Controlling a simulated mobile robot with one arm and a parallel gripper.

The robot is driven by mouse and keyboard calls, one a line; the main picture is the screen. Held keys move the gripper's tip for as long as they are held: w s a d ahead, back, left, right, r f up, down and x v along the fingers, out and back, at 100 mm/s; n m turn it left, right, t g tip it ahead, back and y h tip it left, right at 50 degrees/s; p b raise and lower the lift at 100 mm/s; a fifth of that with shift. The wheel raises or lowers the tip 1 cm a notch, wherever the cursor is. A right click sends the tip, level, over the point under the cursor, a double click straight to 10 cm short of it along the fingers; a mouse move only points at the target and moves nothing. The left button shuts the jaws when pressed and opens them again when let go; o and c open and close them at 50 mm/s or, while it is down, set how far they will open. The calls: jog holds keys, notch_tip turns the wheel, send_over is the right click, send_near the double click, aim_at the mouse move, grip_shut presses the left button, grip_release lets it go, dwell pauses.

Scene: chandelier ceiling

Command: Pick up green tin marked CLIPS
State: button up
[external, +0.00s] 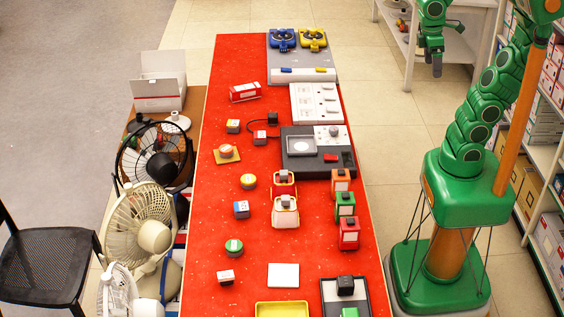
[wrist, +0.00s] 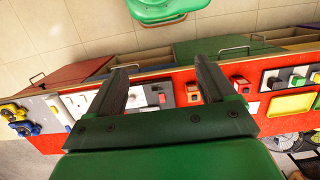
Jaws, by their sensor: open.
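My gripper (external: 437,65) hangs beyond the table's right edge, well apart from both. In the wrist view my gripper (wrist: 165,66) shows two dark fingers spread apart with nothing between them. I cannot pick out the round tin in the wrist view.
Fans (external: 140,225) and a black chair (external: 45,265) stand left.

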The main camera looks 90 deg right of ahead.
aim_at(237, 245)
jog(key=w+d+n+t+h, duration=0.2)
jog(key=w+n, duration=0.1)
jog(key=w, duration=0.6)
jog(key=w+d+n+t+h, duration=0.1)
jog(key=w+d+n+h, duration=0.2)
jog(key=w, duration=0.6)
jog(key=w+a+r+n+t+h, duration=0.1)
jog(key=w+a+n+t, duration=0.1)
jog(key=w+n, duration=0.5)
jog(key=w+a+r+n+t, duration=0.2)
jog(key=w+a+t, duration=0.1)
jog(key=w, duration=0.8)
jog(key=w+a+n+t+y, duration=0.1)
jog(key=w+a+n+t, duration=0.4)
jog(key=w+a+n, duration=0.75)
jog(key=w+a+f+n+t+y, duration=0.1)
jog(key=w+a+n+y, duration=0.2)
jog(key=a, duration=0.7)
jog(key=w+a+f+n+t+y, duration=0.15)
jog(key=a+n, duration=0.35)
jog(key=a, duration=0.5)
jog(key=f, duration=4)
jog(key=shift+w+d, duration=0.1)
jog(key=shift+w, duration=0.3)
jog(key=shift+f+x, duration=0.1)
jog(key=shift+x, duration=1.55)
jog(key=shift+f+x, duration=0.15)
jog(key=shift+x, duration=1.5)
jog(key=shift+w+f, duration=0.1)
jog(key=shift+w, duration=0.45)
